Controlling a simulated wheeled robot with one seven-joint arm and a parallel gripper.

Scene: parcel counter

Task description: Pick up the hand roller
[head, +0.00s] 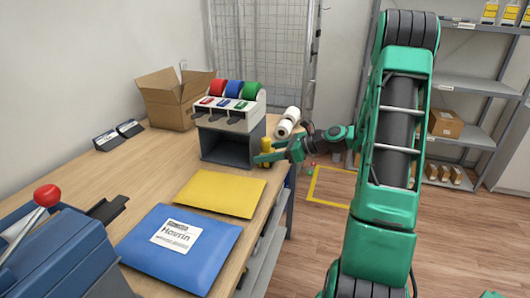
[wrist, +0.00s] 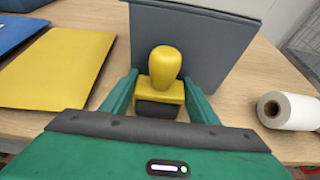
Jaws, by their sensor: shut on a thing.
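The hand roller (wrist: 164,68) has a rounded yellow knob, a yellow body and a dark lower part. In the wrist view it sits upright between the two green fingers of my gripper (wrist: 160,88), which is shut on its body. In the head view the yellow roller (head: 266,146) shows at the counter's right edge, beside the tape dispenser, with my gripper (head: 268,156) around it. My fingers hide part of its lower end there. I cannot tell whether it touches the counter.
The grey tape dispenser (head: 224,145) with red, blue and green rolls stands close behind the roller. White paper rolls (head: 287,123) lie to its right. A yellow envelope (head: 220,194) and a blue mailer (head: 180,246) lie nearer on the counter. An open carton (head: 170,105) stands behind.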

